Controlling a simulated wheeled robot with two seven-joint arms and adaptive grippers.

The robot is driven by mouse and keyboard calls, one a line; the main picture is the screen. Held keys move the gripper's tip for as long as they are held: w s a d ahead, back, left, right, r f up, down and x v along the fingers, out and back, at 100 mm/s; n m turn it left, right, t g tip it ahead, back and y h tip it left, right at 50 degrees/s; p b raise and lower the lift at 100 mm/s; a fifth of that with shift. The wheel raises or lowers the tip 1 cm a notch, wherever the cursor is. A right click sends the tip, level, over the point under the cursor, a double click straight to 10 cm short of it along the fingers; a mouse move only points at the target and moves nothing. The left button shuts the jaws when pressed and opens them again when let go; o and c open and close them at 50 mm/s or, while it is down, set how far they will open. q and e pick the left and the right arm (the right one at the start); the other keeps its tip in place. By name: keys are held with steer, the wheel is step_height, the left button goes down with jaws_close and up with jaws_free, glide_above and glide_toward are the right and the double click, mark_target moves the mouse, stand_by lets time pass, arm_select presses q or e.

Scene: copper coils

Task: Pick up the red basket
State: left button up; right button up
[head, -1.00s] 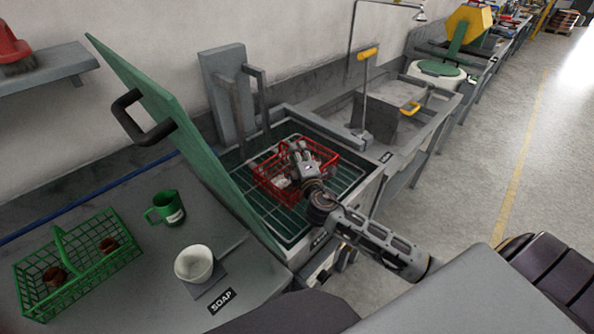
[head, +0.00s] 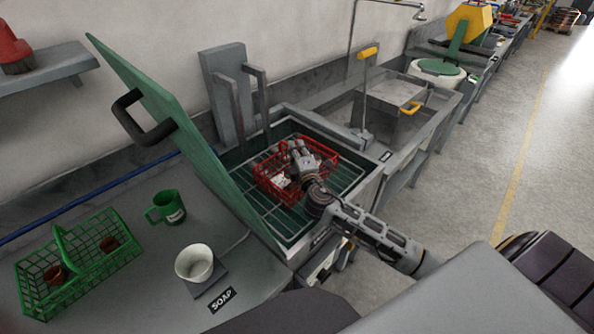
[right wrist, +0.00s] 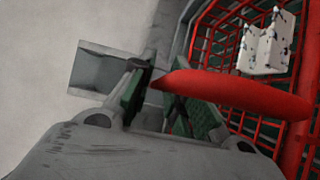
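The red basket (head: 277,187) is a wire basket with light pieces inside, in the basin at the centre of the head view. Its bars (right wrist: 225,22) also show in the right wrist view, with a speckled white piece behind them. My right gripper (head: 297,150) is over the basket. The far contact side is partly hidden by the handle. My left gripper is out of view.
The basket is inside a basin with a grating (head: 270,218). A tilted green lid (head: 190,145) stands left of it. A green basket (head: 75,278), green mug (head: 167,207) and white cup (head: 194,263) are on the left counter. A sink (head: 392,100) lies beyond; floor is clear at right.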

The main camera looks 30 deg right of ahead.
jaws_close()
steer(key=shift+r, duration=0.2)
